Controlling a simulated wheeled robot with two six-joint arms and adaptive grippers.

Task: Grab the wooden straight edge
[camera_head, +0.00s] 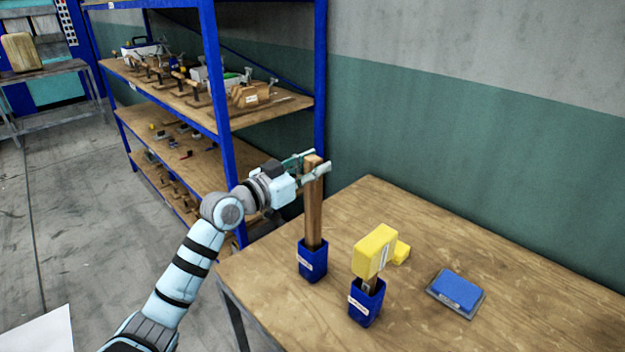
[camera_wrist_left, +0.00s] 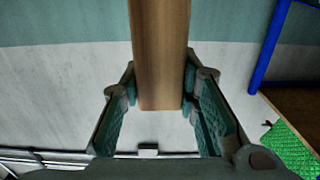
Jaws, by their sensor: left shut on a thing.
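The wooden straight edge (camera_head: 313,208) is a long brown bar standing upright in the head view. Its lower end is in a blue holder (camera_head: 312,262) with a white label, near the table's left edge. My left gripper (camera_head: 314,170) is shut on the bar near its top end. In the left wrist view the straight edge (camera_wrist_left: 160,55) runs between the two finger pads of my left gripper (camera_wrist_left: 158,95). Whether its lower end touches the holder's bottom is hidden. My right gripper is not in view.
A second blue holder (camera_head: 366,302) stands nearby with a yellow-headed tool (camera_head: 375,250) in it. A blue block on a grey base (camera_head: 457,291) lies to the right on the wooden table (camera_head: 535,290). A blue-framed shelf (camera_head: 222,120) with several tools stands behind my left arm.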

